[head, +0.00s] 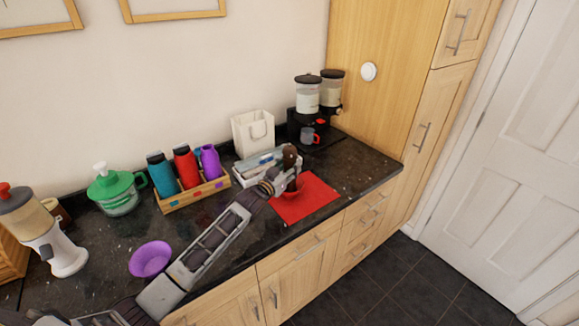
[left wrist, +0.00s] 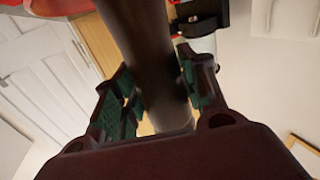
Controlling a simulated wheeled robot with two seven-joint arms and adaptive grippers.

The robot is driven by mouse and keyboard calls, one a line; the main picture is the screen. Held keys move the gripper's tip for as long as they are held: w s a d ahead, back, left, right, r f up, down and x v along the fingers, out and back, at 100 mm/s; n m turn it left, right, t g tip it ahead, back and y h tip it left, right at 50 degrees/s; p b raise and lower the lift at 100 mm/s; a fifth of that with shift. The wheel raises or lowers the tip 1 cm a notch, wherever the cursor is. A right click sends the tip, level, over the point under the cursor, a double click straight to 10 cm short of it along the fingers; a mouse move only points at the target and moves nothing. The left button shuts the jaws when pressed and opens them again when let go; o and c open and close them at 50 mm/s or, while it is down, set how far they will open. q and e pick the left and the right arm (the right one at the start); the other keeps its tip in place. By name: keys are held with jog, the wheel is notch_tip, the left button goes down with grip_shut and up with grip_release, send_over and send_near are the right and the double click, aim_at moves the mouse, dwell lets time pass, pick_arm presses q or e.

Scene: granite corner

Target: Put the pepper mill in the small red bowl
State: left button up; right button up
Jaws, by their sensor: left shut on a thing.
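The pepper mill (head: 290,153) is dark brown with a rounded top. My left gripper (head: 285,178) is shut on it and holds it roughly upright. In the left wrist view the mill's dark shaft (left wrist: 148,55) runs between the two green-padded fingers (left wrist: 155,100). The small red bowl (head: 297,186) is on a red mat (head: 312,202), right at the gripper and partly hidden by it. The mill's lower end is hidden in the head view, so I cannot tell whether it is inside the bowl or above it. My right gripper is not in view.
A coffee machine (head: 312,125) with a cup stands at the back right. A bottle crate (head: 195,196) and a purple bowl (head: 150,259) are left. The counter right of the mat is clear.

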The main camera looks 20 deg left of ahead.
pick_arm(q)
jog(key=o, duration=0.8)
jog(key=shift+f, duration=0.1)
jog(key=shift+c, duration=0.2)
jog(key=o, duration=0.4)
jog(key=shift+o, duration=0.2)
jog(key=shift+s, duration=0.1)
jog(key=b+v, duration=0.1)
jog(key=v, duration=1)
jog(key=shift+s+r, duration=0.25)
jog(key=shift+s, duration=0.15)
jog(key=shift+a, duration=0.1)
